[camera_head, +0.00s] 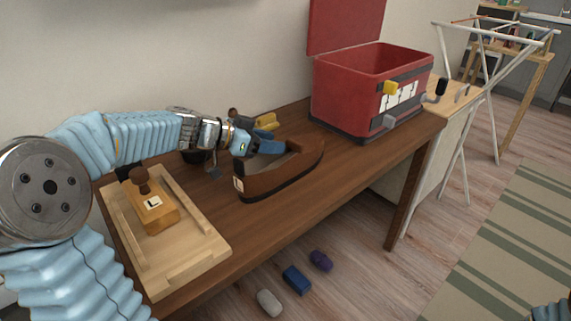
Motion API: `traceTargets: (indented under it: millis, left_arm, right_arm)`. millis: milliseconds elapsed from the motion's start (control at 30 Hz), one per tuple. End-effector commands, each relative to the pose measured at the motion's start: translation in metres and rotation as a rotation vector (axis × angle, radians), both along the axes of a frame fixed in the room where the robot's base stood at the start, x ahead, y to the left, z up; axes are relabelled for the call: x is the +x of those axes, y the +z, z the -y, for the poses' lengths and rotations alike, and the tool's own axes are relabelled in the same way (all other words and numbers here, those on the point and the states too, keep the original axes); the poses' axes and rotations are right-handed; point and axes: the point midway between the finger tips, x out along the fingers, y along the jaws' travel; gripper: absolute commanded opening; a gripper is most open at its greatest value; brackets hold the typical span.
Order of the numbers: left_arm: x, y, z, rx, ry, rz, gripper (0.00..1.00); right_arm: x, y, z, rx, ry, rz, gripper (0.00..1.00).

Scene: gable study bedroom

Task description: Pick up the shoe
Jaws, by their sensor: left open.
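The brown shoe (290,178) lies on the wooden bench top, right of the wooden tray. Its toe points right and away, and a small pale label shows at its near left end. My left gripper (252,140) is open at the shoe's far left side, close above its opening. Its fingers partly cover that end, and I cannot tell whether they touch the shoe. My right gripper is out of view; only a bit of my right arm shows in the lower right corner.
A pale wooden tray (190,262) holds a knobbed wooden block (155,214) marked L. A red open-lidded box (350,92) stands at the bench's far end. A yellow item (266,121) is behind the gripper. Several small objects lie on the floor.

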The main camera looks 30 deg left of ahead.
Motion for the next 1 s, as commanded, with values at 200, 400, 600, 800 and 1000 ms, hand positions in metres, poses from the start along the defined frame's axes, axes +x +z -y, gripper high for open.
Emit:
traceTargets:
  millis: [200,400,600,800,1000]
  left_arm:
    - [-0.0002,-0.0001,0.0,0.0,0.0,0.0,0.38]
    - [-0.0003,-0.0001,-0.0001,0.0,0.0,0.0,0.07]
    - [-0.0004,-0.0004,-0.0001,0.0,-0.001,-0.001,0.0]
    - [-0.0004,-0.0006,-0.0001,0.0,-0.001,-0.001,0.0]
    - [-0.0005,-0.0008,-0.0002,0.0,-0.001,-0.001,0.0]
  right_arm:
    - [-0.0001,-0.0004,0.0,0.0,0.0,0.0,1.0]
    - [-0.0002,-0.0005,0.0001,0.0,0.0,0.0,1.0]
    - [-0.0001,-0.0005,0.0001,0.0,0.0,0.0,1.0]
    - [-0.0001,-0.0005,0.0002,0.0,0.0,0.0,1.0]
    - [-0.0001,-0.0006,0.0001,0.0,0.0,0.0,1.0]
